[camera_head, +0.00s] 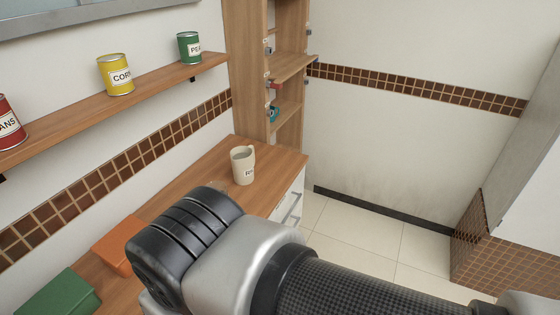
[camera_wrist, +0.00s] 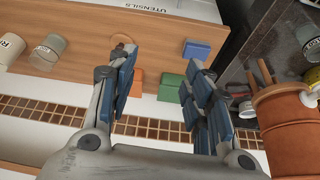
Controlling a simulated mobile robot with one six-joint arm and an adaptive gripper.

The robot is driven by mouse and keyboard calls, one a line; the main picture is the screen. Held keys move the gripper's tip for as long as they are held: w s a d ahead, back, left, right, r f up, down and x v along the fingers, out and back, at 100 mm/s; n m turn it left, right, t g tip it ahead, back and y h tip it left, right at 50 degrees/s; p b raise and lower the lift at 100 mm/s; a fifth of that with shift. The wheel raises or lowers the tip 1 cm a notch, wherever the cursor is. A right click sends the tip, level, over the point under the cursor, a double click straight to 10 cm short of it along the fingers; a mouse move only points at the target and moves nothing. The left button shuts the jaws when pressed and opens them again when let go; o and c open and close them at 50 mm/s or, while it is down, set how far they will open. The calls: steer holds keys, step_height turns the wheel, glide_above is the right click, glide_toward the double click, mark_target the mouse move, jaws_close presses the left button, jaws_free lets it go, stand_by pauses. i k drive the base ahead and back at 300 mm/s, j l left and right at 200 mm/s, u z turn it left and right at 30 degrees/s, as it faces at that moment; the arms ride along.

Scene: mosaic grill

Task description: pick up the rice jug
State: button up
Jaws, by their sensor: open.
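The rice jug (camera_head: 243,166) is a cream jug with a handle and a partly readable label. It stands upright near the far end of the wooden counter in the head view. In the wrist view, the jug (camera_wrist: 9,47) is at the far left, cut off by the frame edge. My gripper (camera_wrist: 160,66) is open, with nothing between its blue-padded fingers. The jug is well to the left of the fingers and apart from them. The head view shows my arm in front of the counter, but the fingers are hidden there.
A glass jar (camera_wrist: 47,52) stands beside the jug. Orange (camera_head: 118,246), green (camera_head: 62,296) and blue (camera_wrist: 197,49) boxes lie along the counter. A terracotta pot (camera_wrist: 287,135) is at right. A wall shelf (camera_head: 140,97) holds cans. A tall shelf unit (camera_head: 246,70) stands behind the jug.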

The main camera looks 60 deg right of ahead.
mark_target(246, 163)
steer(key=z, duration=1.5)
